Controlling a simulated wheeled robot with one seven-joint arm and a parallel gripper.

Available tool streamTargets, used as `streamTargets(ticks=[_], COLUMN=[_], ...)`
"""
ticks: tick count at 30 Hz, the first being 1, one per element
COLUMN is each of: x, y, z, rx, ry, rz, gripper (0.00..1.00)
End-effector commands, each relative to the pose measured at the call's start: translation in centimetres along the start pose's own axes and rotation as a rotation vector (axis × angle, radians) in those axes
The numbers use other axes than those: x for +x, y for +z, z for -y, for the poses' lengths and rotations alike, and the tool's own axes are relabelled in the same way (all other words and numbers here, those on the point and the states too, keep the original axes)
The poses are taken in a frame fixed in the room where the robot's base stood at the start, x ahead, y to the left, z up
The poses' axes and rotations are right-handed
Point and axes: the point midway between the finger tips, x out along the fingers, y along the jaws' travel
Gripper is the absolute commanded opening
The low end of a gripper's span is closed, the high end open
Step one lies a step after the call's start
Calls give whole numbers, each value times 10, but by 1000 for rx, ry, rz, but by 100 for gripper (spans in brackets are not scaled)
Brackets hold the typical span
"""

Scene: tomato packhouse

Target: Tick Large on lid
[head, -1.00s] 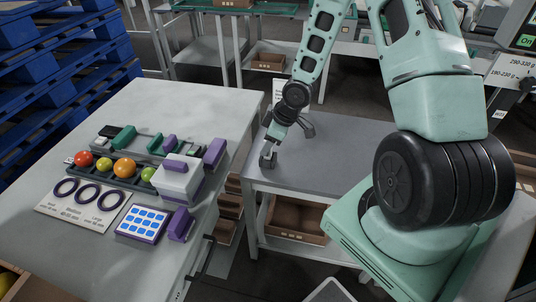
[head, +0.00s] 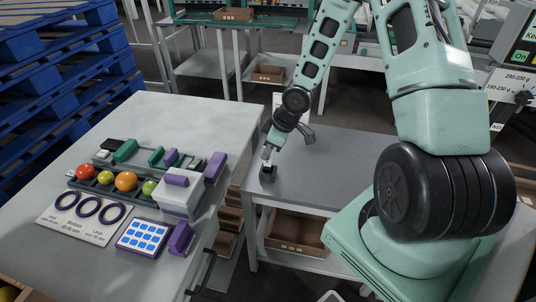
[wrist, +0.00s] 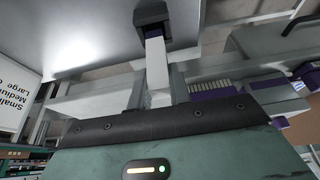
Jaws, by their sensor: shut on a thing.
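My gripper (head: 267,164) is low at the left end of the grey bench (head: 330,165). In the wrist view its fingers (wrist: 156,88) are shut on a slim white tool (wrist: 156,65), which has a dark block with a purple edge at its far end. The block is small and dark in the head view; I cannot tell whether it touches the bench. A white card with the words Small, Medium and Large (wrist: 14,88) shows at the left of the wrist view. I cannot make out a lid or a tick mark.
The white table (head: 165,110) at left holds a ring gauge card (head: 80,217), a row of tomatoes (head: 126,181), a white and purple box (head: 178,196) and a blue-keyed pad (head: 143,236). Cardboard boxes (head: 297,226) sit under the grey bench. Blue pallets (head: 50,70) stand at far left.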

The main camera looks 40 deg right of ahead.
Motion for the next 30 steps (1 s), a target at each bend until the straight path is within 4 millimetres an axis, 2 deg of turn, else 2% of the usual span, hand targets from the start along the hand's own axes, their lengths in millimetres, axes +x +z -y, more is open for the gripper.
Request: streamTargets(ticks=[1,3,9,30], x=[-16,-30,-57,-90], y=[-6,-11,-23,-37], z=[-1,-1,-1,0], rx=[3,4,3,1], ry=[2,3,2,1], rz=[-2,-2,-1,0], gripper=[0,0,0,0])
